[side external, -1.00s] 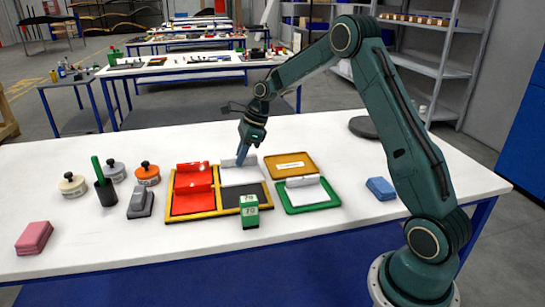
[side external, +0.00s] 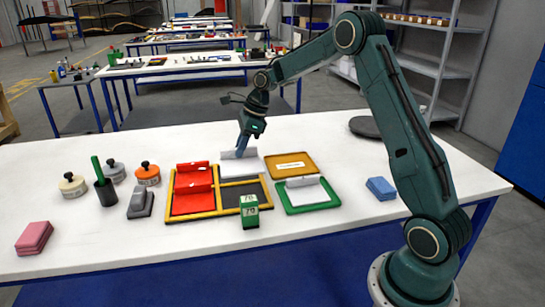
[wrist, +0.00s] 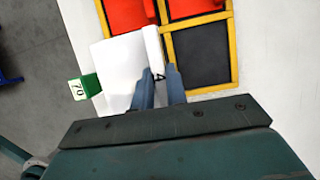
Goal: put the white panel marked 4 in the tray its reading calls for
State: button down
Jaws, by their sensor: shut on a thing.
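My gripper (side external: 242,148) is shut on the upright ridge of the white panel (side external: 238,166). The wrist view shows my gripper (wrist: 160,88) and the white panel (wrist: 122,65), with a dark 4 on its ridge. The panel is over the right part of the yellow-framed tray (side external: 220,209) and hides part of it. The tray holds two red panels (side external: 192,200) on the left; a dark bare compartment shows at right. A green block (side external: 249,211) reading 70 stands at the tray's front; the wrist view shows it (wrist: 84,88) beside the panel.
A green tray (side external: 306,210) with a white panel is at right, an ochre tray (side external: 290,166) behind it. A blue block (side external: 381,188) lies farther right. At left are a grey block (side external: 141,203), a dark cup (side external: 105,190), several knobbed weights and a pink block (side external: 34,238).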

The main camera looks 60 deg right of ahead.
jog(key=s+d+r+m, duration=0.1)
jog(key=d+r, duration=0.2)
jog(key=d, duration=0.5)
jog(key=s+d+r+m+h, duration=0.1)
jog(key=s+d+r+m, duration=0.1)
jog(key=d, duration=0.6)
jog(key=s+d+r+m, duration=0.1)
jog(key=d+r, duration=0.3)
jog(key=d, duration=0.4)
jog(key=shift+s+r+m+t, duration=0.3)
jog(key=shift+s+t, duration=0.1)
jog(key=shift+s, duration=0.15)
jog(key=shift+f, duration=0.1)
notch_tip(320, 180, down, 16)
jog(key=shift+d+r, duration=0.1)
jog(key=shift+r, duration=0.05)
jog(key=shift+f, duration=2.1)
jog(key=shift+f, duration=0.2)
